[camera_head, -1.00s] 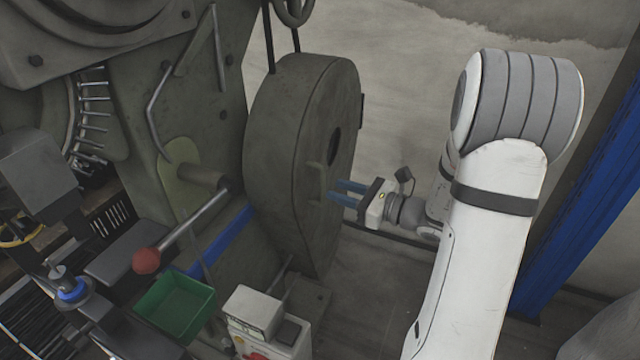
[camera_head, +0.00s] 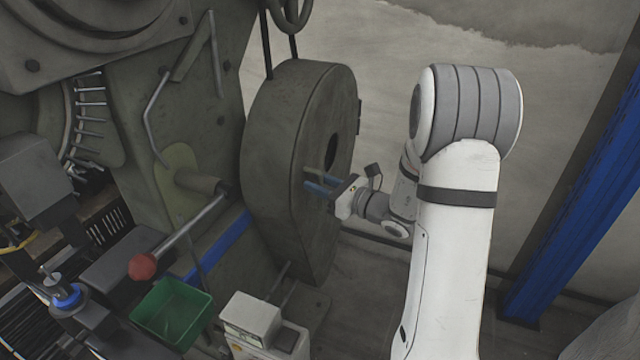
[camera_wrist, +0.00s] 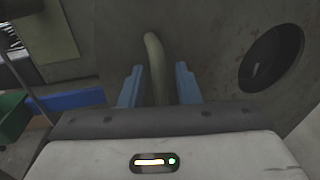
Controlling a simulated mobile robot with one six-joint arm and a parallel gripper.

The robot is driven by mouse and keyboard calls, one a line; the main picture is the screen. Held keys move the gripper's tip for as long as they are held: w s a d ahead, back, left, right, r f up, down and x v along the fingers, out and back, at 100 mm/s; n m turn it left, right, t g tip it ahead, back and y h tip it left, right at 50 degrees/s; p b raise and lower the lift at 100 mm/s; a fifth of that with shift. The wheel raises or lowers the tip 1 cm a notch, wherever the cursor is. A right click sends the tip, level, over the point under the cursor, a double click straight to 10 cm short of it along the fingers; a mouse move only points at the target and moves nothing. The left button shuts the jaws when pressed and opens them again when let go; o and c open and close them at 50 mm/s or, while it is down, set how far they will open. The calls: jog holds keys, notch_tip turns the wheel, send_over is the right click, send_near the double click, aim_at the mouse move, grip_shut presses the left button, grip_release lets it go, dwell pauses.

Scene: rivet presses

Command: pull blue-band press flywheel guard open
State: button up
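The flywheel guard (camera_head: 270,150) is a large grey-green drum-shaped cover on the right side of the press (camera_head: 130,120), which bears a blue band (camera_head: 222,242). The guard appears closed. A curved handle (camera_wrist: 156,62) stands out from the guard's face and also shows in the head view (camera_head: 330,156). My gripper (camera_head: 318,184) is at the handle. In the wrist view its two blue fingers (camera_wrist: 159,86) stand on either side of the handle, with gaps visible on both sides. The handle's lower end is hidden behind the gripper body.
A round dark hole (camera_wrist: 272,58) is in the guard's face right of the handle. A red-knobbed lever (camera_head: 143,266), a green bin (camera_head: 172,312) and a grey-white box (camera_head: 252,318) are at the press's front. A blue post (camera_head: 575,190) stands at right.

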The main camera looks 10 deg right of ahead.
jog(key=shift+c, duration=0.5)
grip_shut()
